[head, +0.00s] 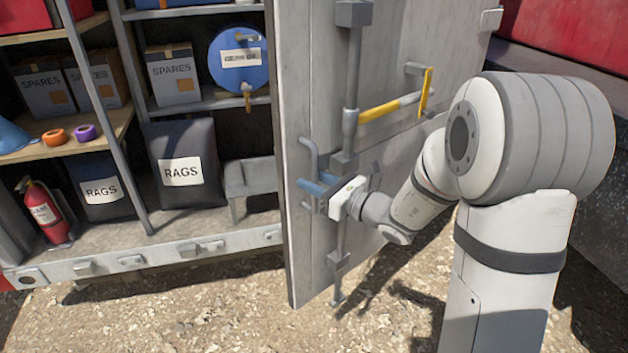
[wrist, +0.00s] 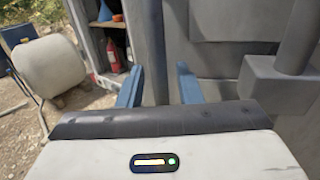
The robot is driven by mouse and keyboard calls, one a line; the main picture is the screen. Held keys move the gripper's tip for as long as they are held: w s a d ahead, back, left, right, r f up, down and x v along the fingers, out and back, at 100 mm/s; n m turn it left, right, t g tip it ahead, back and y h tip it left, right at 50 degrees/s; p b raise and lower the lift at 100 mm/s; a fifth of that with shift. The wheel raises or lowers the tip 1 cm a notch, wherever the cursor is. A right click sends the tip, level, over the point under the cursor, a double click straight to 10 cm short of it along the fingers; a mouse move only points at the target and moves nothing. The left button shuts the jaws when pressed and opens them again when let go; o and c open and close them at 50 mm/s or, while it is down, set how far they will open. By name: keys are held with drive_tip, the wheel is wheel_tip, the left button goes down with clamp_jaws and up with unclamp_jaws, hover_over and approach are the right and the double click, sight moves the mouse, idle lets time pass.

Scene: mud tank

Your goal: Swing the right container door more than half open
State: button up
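The grey right container door (head: 310,90) stands swung out from the container, its inner shelves open to view on the left. A grey pull handle (head: 308,155) sits near the door's free edge. My gripper (head: 318,185) is at this handle, low on the door's outer face. In the wrist view its two blue fingers (wrist: 158,88) are apart, with a grey upright part behind and between them. I cannot tell whether either finger touches the handle. A vertical lock rod (head: 350,80) with a yellow lever (head: 390,107) runs beside the gripper.
Gravelly ground (head: 210,310) in front is clear. A pale rounded tank (wrist: 60,65) stands at left in the wrist view. A red and dark structure (head: 560,35) lies behind my arm.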

drive_tip(key=shift+c, duration=0.5)
clamp_jaws()
